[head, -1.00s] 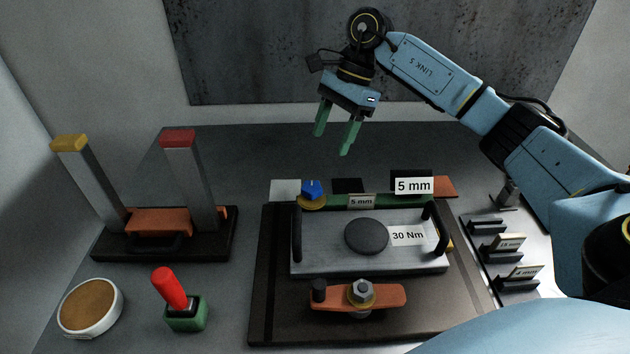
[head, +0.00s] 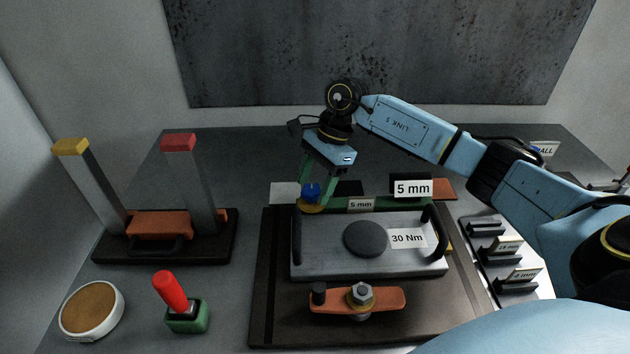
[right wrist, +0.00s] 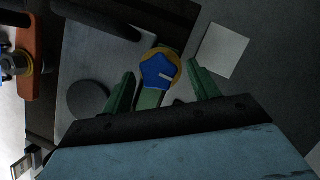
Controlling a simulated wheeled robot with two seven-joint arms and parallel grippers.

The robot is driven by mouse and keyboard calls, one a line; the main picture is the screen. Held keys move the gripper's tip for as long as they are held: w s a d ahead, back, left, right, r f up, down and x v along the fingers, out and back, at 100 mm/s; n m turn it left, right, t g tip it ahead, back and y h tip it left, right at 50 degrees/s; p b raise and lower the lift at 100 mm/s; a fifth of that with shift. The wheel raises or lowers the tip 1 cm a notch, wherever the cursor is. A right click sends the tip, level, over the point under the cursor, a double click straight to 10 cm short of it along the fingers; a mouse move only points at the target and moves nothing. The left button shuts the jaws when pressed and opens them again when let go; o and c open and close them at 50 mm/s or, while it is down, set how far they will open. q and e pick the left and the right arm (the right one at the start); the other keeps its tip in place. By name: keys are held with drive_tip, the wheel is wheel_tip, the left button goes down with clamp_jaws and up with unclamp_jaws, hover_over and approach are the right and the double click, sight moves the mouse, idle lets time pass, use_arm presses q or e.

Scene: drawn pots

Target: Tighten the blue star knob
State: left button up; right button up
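The blue star knob (head: 311,192) sits on a yellow round base at the back left corner of the metal plate (head: 300,262). In the right wrist view the knob (right wrist: 158,72) shows a white mark and lies between the fingertips. My right gripper (head: 317,195) is open, with its green fingers pointing down on either side of the knob. In the right wrist view the right gripper (right wrist: 160,78) shows gaps between the fingers and the knob. My left gripper is not in view.
A black block labelled 5 mm (head: 412,188) stands right of the knob. An orange clamp bar with a hex nut (head: 361,297) lies at the front. A stand with two upright posts (head: 184,186), a red-handled tool (head: 170,290) and a round tan-topped dish (head: 91,311) are at left.

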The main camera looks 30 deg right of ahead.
drive_tip(key=c, duration=0.9)
drive_tip(key=shift+o, duration=0.2)
